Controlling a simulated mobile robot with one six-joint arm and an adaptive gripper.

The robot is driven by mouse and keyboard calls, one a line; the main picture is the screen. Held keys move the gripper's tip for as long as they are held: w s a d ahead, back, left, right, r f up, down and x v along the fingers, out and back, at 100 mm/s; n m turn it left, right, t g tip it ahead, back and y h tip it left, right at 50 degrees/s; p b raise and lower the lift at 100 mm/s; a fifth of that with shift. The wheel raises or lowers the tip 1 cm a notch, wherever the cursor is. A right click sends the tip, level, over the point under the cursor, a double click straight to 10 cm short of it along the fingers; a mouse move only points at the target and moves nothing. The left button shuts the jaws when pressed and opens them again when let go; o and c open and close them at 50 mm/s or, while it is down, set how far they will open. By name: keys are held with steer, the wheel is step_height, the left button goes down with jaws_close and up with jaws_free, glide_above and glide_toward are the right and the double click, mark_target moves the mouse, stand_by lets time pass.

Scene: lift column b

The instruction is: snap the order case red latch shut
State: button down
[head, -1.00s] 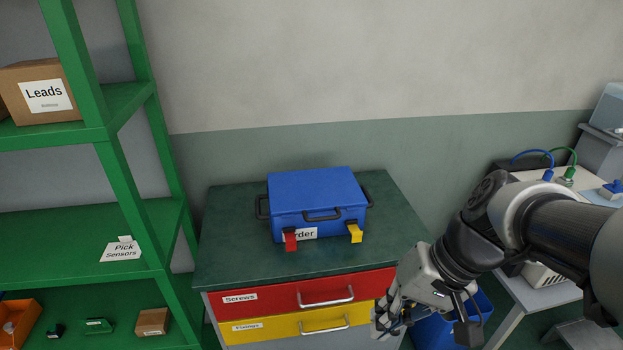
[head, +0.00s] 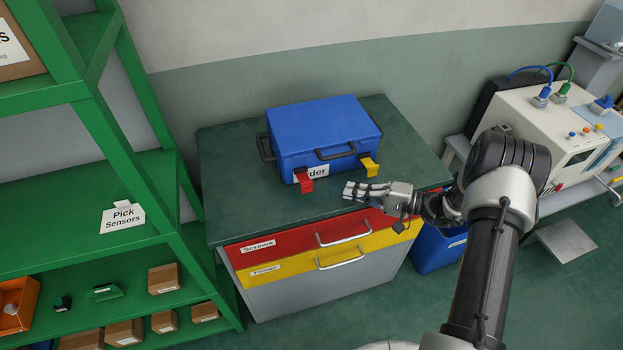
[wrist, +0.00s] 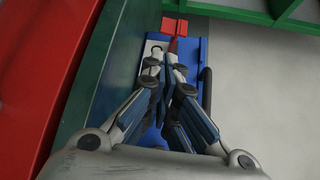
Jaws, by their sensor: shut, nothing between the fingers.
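The blue order case (head: 320,128) sits on the dark green cabinet top, lid down. Its red latch (head: 304,181) is at the front left and juts outward from the front face. A yellow latch (head: 370,168) is at the front right. My gripper (head: 348,189) is shut and empty, in front of the case and to the right of the red latch, apart from it. In the wrist view the red latch (wrist: 175,27) lies just beyond the fingertips (wrist: 167,57). The fingers hide part of the case front (wrist: 194,60) and its label.
The cabinet (head: 225,185) has a red drawer (head: 290,243) and a yellow drawer (head: 290,266) with handles below the case. A green shelf (head: 130,175) stands at left. A blue bin (head: 432,248) and a bench with a cabled instrument (head: 540,130) are at right.

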mark_target(320, 193)
steer(key=shift+w+f, duration=0.15)
steer(key=shift+f, duration=0.15)
steer(key=shift+w+a, duration=0.1)
steer(key=shift+a, duration=0.25)
steer(key=b+x, duration=0.2)
steer(key=x, duration=0.7)
steer(key=shift+r, duration=0.1)
